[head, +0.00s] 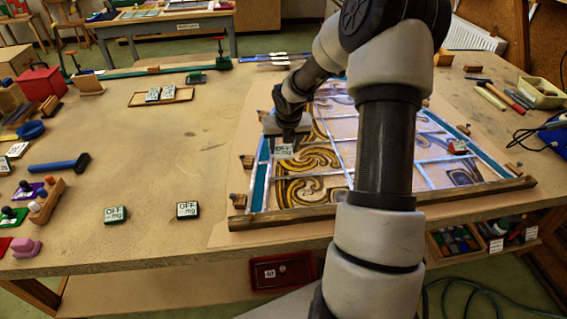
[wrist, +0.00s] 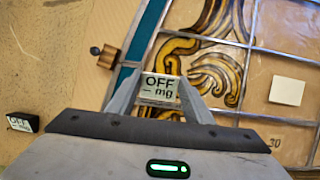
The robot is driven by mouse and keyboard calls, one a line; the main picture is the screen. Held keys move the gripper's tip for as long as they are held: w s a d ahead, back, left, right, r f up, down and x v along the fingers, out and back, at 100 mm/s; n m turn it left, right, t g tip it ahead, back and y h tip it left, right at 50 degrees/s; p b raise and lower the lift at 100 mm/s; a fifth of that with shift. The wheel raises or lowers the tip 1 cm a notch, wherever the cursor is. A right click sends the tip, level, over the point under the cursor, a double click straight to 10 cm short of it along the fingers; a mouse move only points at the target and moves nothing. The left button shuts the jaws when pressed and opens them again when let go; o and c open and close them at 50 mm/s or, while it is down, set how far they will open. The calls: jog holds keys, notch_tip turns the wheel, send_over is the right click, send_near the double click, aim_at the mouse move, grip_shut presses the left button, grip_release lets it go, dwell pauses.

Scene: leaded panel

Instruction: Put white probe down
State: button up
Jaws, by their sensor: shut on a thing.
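The white probe is a small block with a pale face reading "OFF mg" (wrist: 159,88). My gripper (wrist: 160,98) is shut on it, one finger on each side. In the head view the probe (head: 284,151) shows below my gripper (head: 289,138), over the left part of the leaded panel (head: 340,152). I cannot tell whether it touches the panel. The panel has a teal border and amber swirls, inside a wooden frame. Similar "OFF mg" blocks stand on the table left of the panel (head: 188,209) (head: 115,214).
A wooden tray (head: 137,100) holds two more such blocks. A red-edged block (head: 458,147) sits on the panel's right part. A pale square (wrist: 287,90) lies on the panel in the wrist view. Wooden pegs (head: 246,161) edge the panel. The table's middle left is clear.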

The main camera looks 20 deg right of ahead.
aim_at(283, 168)
notch_tip(283, 168, down, 6)
jog(key=shift+r+b, duration=0.1)
jog(key=shift+b, duration=0.25)
jog(key=o, duration=1.1)
jog(key=p+v, duration=0.2)
jog(key=v, duration=1)
jog(key=shift+s, duration=0.15)
